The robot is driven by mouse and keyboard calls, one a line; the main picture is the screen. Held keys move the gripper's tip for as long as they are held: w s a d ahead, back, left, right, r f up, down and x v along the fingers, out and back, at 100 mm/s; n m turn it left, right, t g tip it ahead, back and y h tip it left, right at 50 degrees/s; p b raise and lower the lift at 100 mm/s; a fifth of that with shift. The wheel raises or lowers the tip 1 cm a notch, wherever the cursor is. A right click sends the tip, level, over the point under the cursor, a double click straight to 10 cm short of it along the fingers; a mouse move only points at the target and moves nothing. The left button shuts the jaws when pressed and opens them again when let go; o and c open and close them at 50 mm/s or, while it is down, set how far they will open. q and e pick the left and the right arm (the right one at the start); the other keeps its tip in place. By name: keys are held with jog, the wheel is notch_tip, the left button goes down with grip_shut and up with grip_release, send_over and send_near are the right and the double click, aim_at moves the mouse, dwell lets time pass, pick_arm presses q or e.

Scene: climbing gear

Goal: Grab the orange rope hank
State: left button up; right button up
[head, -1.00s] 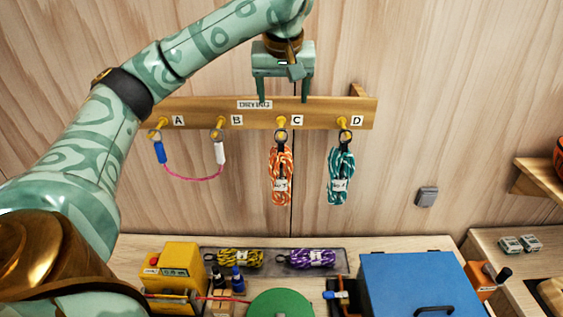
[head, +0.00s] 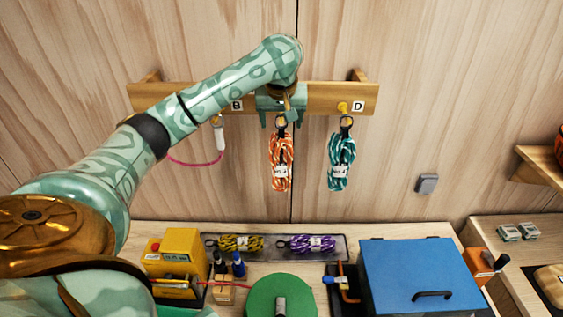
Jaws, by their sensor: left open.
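The orange rope hank (head: 281,160) hangs from a black loop on hook C of the wooden rail (head: 317,98), with a white band around its middle. My left gripper (head: 281,123) is open in front of the rail, with one finger on each side of the hank's top loop as seen from the head. The gripper hides hook C and its label. I cannot tell how far the fingers are from the loop in depth. My right gripper is not in view.
A teal rope hank (head: 341,162) hangs on hook D, close to the right. A pink cord (head: 195,163) hangs to the left, partly behind my arm. Below are a tray (head: 345,240) with yellow and purple hanks, a blue box (head: 420,275) and a green disc (head: 265,293).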

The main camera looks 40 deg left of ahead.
pick_arm(q)
jog(key=shift+x, duration=1.15)
jog(key=shift+r, duration=0.15)
grip_shut()
